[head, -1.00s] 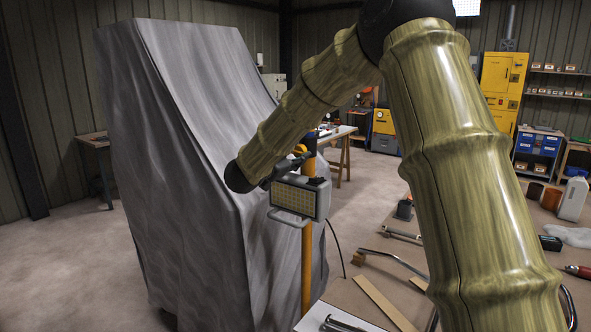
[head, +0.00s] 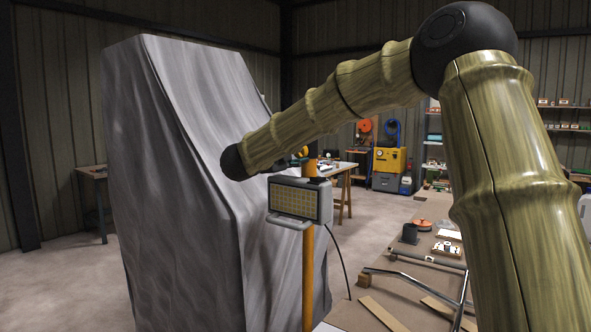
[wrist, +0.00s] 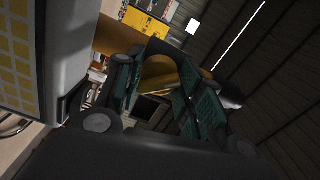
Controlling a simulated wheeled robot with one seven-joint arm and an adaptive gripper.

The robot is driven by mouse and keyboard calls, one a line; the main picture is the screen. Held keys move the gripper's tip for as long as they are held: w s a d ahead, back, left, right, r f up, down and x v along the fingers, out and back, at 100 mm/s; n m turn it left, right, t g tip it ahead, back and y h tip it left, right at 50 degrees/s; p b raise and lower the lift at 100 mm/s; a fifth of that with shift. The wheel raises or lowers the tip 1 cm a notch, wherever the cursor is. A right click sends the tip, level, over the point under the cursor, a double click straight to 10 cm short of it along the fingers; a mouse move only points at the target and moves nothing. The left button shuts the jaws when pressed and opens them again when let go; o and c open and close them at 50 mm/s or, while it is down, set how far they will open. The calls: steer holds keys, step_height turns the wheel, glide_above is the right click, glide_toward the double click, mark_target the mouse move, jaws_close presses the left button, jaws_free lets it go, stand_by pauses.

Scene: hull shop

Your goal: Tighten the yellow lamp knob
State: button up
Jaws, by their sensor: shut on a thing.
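The work lamp (head: 300,199), a grey-framed head with a yellow LED grid, hangs on an upright orange-yellow pole (head: 308,270). Its edge and grid also fill the left side of the wrist view (wrist: 18,55). In the wrist view my gripper (wrist: 158,78) has its dark fingers with teal pads around an orange-yellow piece, the lamp knob (wrist: 157,68), close beside the lamp head. The fingers partly hide the knob. In the head view my gripper is mostly hidden behind my wrist and the lamp; a bit of yellow (head: 304,152) shows near the pole top.
A tall grey draped cover (head: 180,180) stands close left of the lamp and my wrist. A workbench (head: 350,312) with metal tubing (head: 425,285) and wooden strips (head: 383,314) is at lower right. A dark cable hangs from the lamp. Open floor lies at far left.

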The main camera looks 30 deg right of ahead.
steer(key=m+b, duration=0.3)
steer(key=b, duration=0.1)
steer(key=m+b, duration=0.2)
steer(key=b, duration=0.3)
steer(key=shift+f+m+b, duration=0.3)
steer(key=shift+f+m, duration=0.1)
steer(key=m+b, duration=0.2)
steer(key=b, duration=0.1)
steer(key=shift+r, duration=0.4)
steer(key=o, duration=1)
steer(key=v, duration=1.2)
